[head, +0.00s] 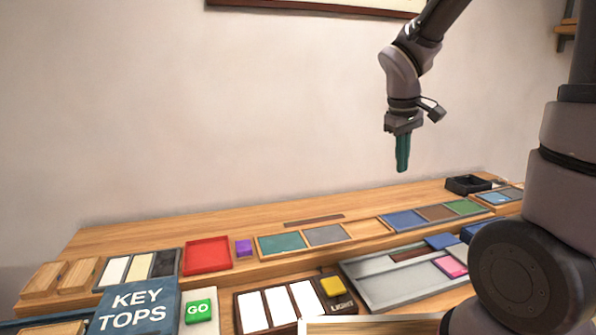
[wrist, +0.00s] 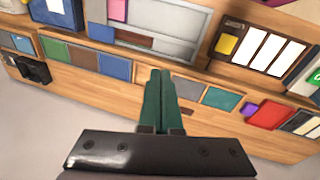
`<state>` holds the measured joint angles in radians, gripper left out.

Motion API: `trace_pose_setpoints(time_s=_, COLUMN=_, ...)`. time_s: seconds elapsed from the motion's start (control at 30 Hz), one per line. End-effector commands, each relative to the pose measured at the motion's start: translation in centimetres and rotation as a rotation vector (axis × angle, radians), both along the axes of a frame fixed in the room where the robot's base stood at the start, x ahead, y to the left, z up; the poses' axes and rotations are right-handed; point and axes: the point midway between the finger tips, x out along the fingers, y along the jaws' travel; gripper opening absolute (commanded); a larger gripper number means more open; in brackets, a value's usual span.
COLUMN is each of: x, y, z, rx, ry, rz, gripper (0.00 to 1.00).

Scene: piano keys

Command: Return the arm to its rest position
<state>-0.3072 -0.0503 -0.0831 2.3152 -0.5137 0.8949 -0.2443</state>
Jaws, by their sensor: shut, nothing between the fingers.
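My gripper (head: 402,168) hangs in the air above the back part of the wooden workbench in the head view, its teal fingers pointing down. The fingers are shut against each other with nothing between them. In the wrist view, my gripper (wrist: 160,75) shows the same two teal fingers close together, over the bench edge. My arm comes down from the upper right of the head view, bent at the wrist. The fingers touch nothing that I can see.
The wooden bench (head: 150,238) holds a red tray (head: 207,254), a purple block (head: 243,248), a KEY TOPS box (head: 137,306), a green GO button (head: 198,308), white keys (head: 280,307), a grey tray (head: 385,287) and a black bin (head: 468,184). A plain wall stands behind.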

Motion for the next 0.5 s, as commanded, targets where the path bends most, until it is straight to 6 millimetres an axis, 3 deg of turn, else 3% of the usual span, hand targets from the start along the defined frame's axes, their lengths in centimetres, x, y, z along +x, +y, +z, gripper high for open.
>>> trace_pose_setpoints(time_s=0.03, x=-1.0, y=-0.4, z=1.8, rx=0.053, ry=-0.045, rz=-0.069, gripper=0.00)
trace_pose_setpoints(time_s=0.2, x=-4.4, y=-1.0, z=6.3, rx=0.226, ry=-0.168, rz=-0.290, gripper=0.00)
trace_pose_setpoints(time_s=0.5, x=-10.2, y=-0.7, z=12.1, rx=0.511, ry=-0.357, rz=-0.589, gripper=0.00)
